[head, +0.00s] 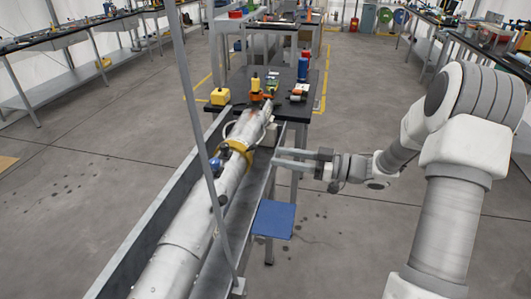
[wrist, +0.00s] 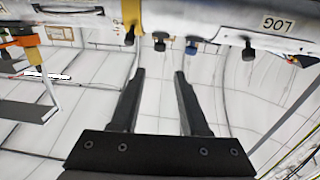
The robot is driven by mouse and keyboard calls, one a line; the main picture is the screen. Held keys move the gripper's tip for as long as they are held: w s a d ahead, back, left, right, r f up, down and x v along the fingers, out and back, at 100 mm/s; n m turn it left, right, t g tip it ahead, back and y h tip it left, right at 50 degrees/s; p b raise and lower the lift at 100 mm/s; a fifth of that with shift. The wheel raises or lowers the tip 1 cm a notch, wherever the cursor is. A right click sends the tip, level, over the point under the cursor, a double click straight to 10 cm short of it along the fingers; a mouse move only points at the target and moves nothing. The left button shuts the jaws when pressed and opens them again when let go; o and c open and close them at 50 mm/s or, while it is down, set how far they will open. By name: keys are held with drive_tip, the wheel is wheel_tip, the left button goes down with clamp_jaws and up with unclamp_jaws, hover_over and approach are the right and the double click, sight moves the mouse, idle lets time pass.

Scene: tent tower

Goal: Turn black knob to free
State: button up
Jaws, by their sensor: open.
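A long white cylinder (head: 185,240) lies in a grey metal trough and carries several small knobs. I cannot tell which black knob the task means, nor read any knob's setting. In the head view, a black knob (head: 221,199) shows on the cylinder. My gripper (head: 277,158) is to the right of the trough, pointing left toward the cylinder. In the wrist view, its jaws (wrist: 161,72) are open and empty, apart from the knobs.
A yellow collar (head: 238,151) rings the cylinder. A thin grey pole (head: 200,130) rises in front of the trough. A blue plate (head: 273,219) is fixed beside the trough, below my gripper. A dark table (head: 310,108) with small items stands behind. The floor at right is open.

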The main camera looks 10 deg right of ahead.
drive_tip(key=shift+s+d, duration=0.2)
drive_tip(key=shift+d, duration=0.2)
drive_tip(key=shift+o, duration=0.2)
drive_tip(key=shift+o, duration=1.2)
drive_tip(key=shift+a, duration=0.1)
drive_tip(key=m+t+h+b, duration=0.4)
drive_tip(key=t+b, duration=0.2)
drive_tip(key=b, duration=0.2)
approach(221, 145)
drive_tip(key=shift+m, duration=0.3)
drive_tip(key=x, duration=0.4)
drive_tip(key=b+x, duration=0.1)
drive_tip(key=x, duration=0.3)
drive_tip(key=b+x, duration=0.1)
drive_tip(key=x, duration=0.3)
drive_tip(key=shift+w+f, duration=0.4)
drive_tip(key=shift+w, duration=0.1)
drive_tip(key=shift+c, duration=0.3)
clamp_jaws()
